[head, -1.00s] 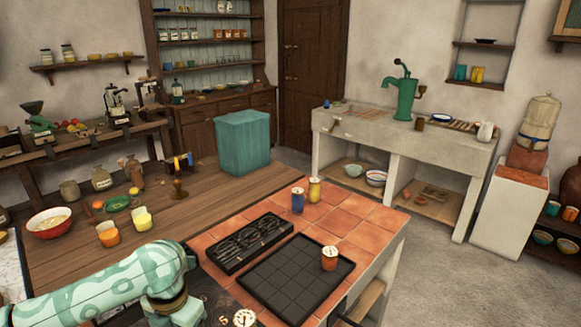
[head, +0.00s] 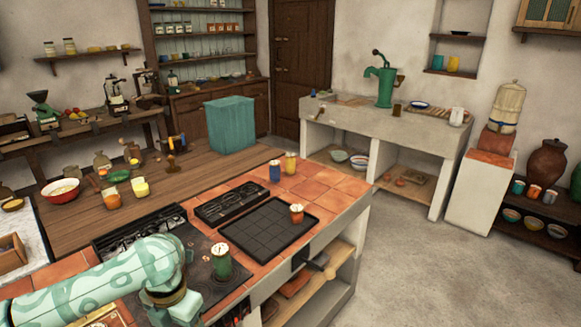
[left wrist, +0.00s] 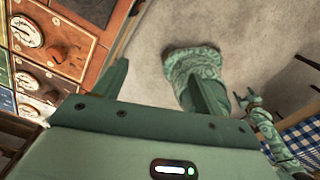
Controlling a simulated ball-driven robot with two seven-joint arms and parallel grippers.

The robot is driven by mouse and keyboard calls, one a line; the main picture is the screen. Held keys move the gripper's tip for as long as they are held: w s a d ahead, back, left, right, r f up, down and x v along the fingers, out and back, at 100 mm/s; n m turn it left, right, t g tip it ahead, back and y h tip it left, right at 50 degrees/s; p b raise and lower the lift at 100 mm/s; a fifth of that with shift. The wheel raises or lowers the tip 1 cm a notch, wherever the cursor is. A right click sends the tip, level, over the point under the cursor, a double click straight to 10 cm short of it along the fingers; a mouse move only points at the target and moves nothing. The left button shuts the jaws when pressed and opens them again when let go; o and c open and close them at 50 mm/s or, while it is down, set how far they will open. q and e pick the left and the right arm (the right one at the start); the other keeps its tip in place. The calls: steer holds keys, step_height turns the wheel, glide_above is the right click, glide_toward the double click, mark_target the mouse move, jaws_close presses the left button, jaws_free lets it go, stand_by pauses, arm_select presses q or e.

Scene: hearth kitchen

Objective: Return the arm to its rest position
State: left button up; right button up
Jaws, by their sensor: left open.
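My left arm (head: 110,285) is pale green with a darker pattern and reaches in from the left in the head view, over the near end of the stove counter. Its fingers are not visible there. In the left wrist view my left gripper (left wrist: 158,78) has its two dark green fingers wide apart with nothing between them. It hangs over the grey floor (left wrist: 160,40), beside a wooden front with round dials (left wrist: 27,32). A small pale green claw shape (left wrist: 247,100) at the right of that view may be my right gripper; its jaws are too small to judge.
A green cup (head: 221,262) stands on the dark stove plate close to my left arm. A black gridded tray (head: 262,235) holds an orange cup (head: 297,213). A blue checked cloth (left wrist: 302,138) is at the right of the wrist view. Open floor (head: 420,265) lies right of the counter.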

arm_select(q)
step_height(320, 180, down, 15)
steer(key=w+d+n+t+h, duration=0.1)
steer(key=d+n+t+h, duration=0.1)
steer(key=n, duration=1.2)
steer(key=s+a+f+n, duration=0.2)
steer(key=s+f+n, duration=0.25)
steer(key=f, duration=0.25)
steer(key=s+a+f+n, duration=0.1)
steer(key=s+f+n, duration=0.2)
steer(key=f+n, duration=0.3)
steer(key=s+a+f+n+y, duration=0.1)
steer(key=s+a+f+n, duration=0.15)
steer(key=s+f, duration=0.5)
steer(key=s+a+f+n+y, duration=0.1)
steer(key=s+f+n, duration=0.35)
steer(key=s, duration=0.65)
steer(key=s+f+n, duration=0.2)
steer(key=s, duration=0.7)
steer(key=s+d+f+n+g, duration=0.1)
steer(key=s+f+n, duration=0.1)
steer(key=s, duration=0.8)
steer(key=shift+s+d+n, duration=0.15)
steer(key=shift+n, duration=0.2)
